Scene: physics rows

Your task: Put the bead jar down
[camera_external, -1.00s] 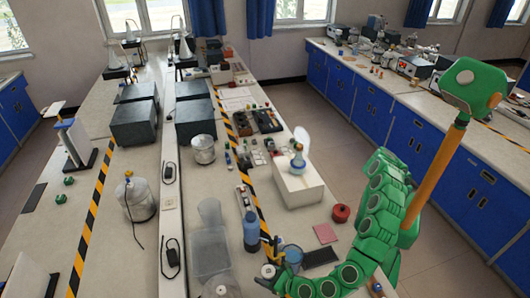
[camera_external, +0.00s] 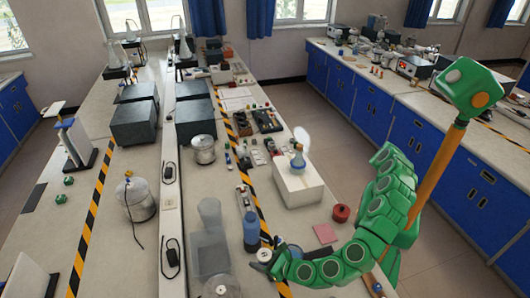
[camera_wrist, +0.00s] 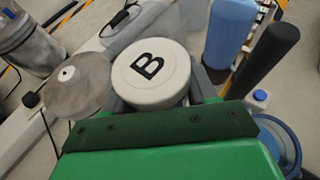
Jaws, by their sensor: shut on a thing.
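The bead jar (camera_wrist: 150,72) has a round white lid marked with a black B and fills the middle of the wrist view. My gripper (camera_wrist: 158,92) is shut on it, with grey fingers at its two sides. The jar's body and any beads are hidden below the lid. In the external view the white lid (camera_external: 264,255) shows small at the tip of my green gripper (camera_external: 267,262), over the near part of the bench. I cannot tell whether the jar's base touches the bench.
A grey round-topped can (camera_wrist: 80,85) stands close left of the jar. A blue cylinder (camera_wrist: 230,32), a black cylinder (camera_wrist: 265,60) and a blue tub (camera_wrist: 282,140) stand to the right. Clear containers (camera_external: 209,250) are left of my gripper. A pink pad (camera_external: 323,233) lies right.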

